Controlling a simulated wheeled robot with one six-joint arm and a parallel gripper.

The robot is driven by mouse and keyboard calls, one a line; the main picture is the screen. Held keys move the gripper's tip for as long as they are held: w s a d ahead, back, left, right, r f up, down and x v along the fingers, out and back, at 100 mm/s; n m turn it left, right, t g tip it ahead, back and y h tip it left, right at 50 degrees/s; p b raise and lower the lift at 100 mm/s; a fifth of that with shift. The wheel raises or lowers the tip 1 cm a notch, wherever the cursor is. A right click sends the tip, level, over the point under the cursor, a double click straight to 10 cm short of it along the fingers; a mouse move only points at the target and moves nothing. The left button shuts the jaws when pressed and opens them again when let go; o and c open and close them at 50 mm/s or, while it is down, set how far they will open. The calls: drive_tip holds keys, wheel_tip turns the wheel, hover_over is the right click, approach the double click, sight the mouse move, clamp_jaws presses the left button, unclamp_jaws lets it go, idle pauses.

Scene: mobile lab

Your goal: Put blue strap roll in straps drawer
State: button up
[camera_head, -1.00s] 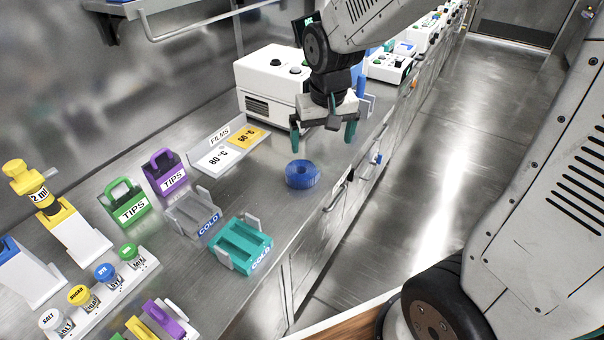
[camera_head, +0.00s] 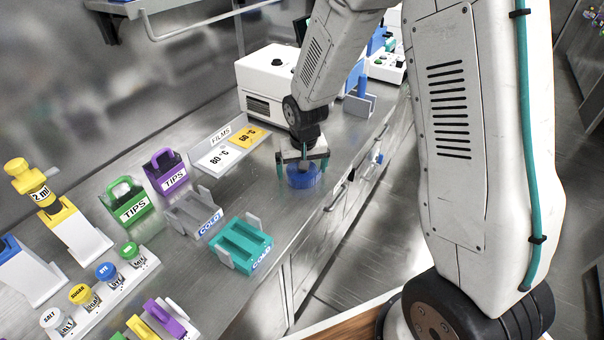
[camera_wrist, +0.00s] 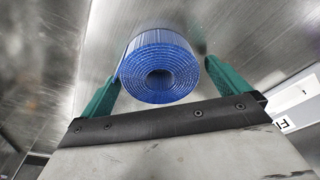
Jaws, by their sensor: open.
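The blue strap roll (camera_head: 302,180) lies on the steel bench top near its front edge. In the wrist view the roll (camera_wrist: 160,62) shows its coiled end and hollow centre, between the two green fingers. My gripper (camera_head: 300,172) is open and points down over the roll, with one finger on each side. In the wrist view the left finger is close to the roll's side, and a gap shows at the right finger; I cannot tell whether either touches. No drawer that I can identify as the straps drawer shows; drawer fronts (camera_head: 312,240) run below the bench edge.
A films holder (camera_head: 228,150) stands left of my gripper. A white machine (camera_head: 268,85) is behind it. Teal (camera_head: 243,243) and grey (camera_head: 190,213) cold racks and tips boxes (camera_head: 125,203) stand to the left. Bare bench lies around the roll.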

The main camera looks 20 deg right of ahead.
drive_tip(key=shift+f, duration=0.35)
drive_tip(key=c, duration=1.3)
drive_tip(key=shift+o, duration=0.2)
drive_tip(key=shift+w, duration=0.1)
